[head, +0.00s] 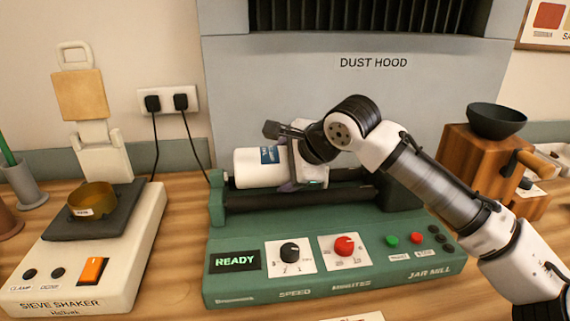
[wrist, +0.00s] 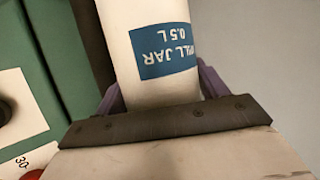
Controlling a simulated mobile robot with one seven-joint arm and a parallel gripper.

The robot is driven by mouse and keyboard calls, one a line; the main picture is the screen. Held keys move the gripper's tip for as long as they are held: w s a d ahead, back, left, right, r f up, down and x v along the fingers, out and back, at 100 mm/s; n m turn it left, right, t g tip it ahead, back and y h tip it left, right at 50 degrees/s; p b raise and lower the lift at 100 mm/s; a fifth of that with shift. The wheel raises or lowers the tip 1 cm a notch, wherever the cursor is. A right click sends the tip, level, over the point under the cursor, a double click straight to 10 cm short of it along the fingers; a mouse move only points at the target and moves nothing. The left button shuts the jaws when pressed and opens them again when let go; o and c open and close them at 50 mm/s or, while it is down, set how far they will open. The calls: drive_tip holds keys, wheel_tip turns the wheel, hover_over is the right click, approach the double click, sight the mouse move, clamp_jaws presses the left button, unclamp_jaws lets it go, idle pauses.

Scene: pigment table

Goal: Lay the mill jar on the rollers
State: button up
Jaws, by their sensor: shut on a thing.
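The mill jar (head: 256,168) is a white cylinder with a blue label, lying on its side at the left part of the jar mill's rollers. My gripper (head: 290,184) is shut around the jar, near its right part in the head view. In the wrist view the jar (wrist: 148,35) sits between the purple fingers of my gripper (wrist: 160,92). The dark front roller (head: 285,197) runs in front of the jar. Whether the jar touches the rollers or hovers just above them cannot be told. The jar's right end is hidden by my gripper.
The green jar mill (head: 325,283) shows READY. The grey dust hood (head: 375,100) stands behind it. A sieve shaker (head: 125,255) stands at left, and a wooden grinder (head: 470,165) with a dark bowl at right.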

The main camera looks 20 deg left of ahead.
drive_tip(key=shift+r, duration=0.1)
drive_tip(key=o, duration=1.3)
drive_tip(key=shift+o, duration=0.5)
drive_tip(key=shift+f, duration=0.2)
drive_tip(key=shift+s+f, duration=0.15)
drive_tip(key=shift+c, duration=0.2)
drive_tip(key=shift+o, duration=0.2)
wheel_tip(320, 180, up, 10)
drive_tip(key=p, duration=0.8)
drive_tip(key=shift+f, duration=0.2)
